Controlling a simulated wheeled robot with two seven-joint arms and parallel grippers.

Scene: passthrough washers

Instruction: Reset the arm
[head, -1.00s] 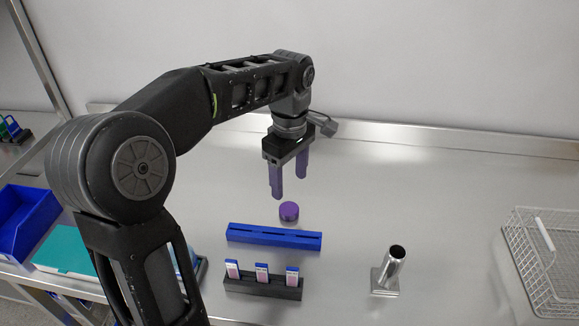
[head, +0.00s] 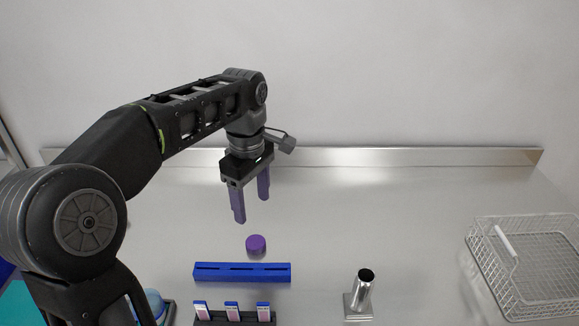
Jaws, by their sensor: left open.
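My left arm comes in from the left in the head view and reaches over the steel table (head: 400,215). Its gripper (head: 252,208) points down with its two purple fingers apart and nothing between them. It hangs above the table, over and behind a small purple round cap (head: 256,246). My right gripper is not in view.
A blue slotted bar (head: 242,272) lies in front of the cap. A black rack (head: 232,319) holds 3 slides at the bottom edge. A metal tube holder (head: 360,295) stands right of them. A wire basket (head: 530,270) is at the right. The table's back right is clear.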

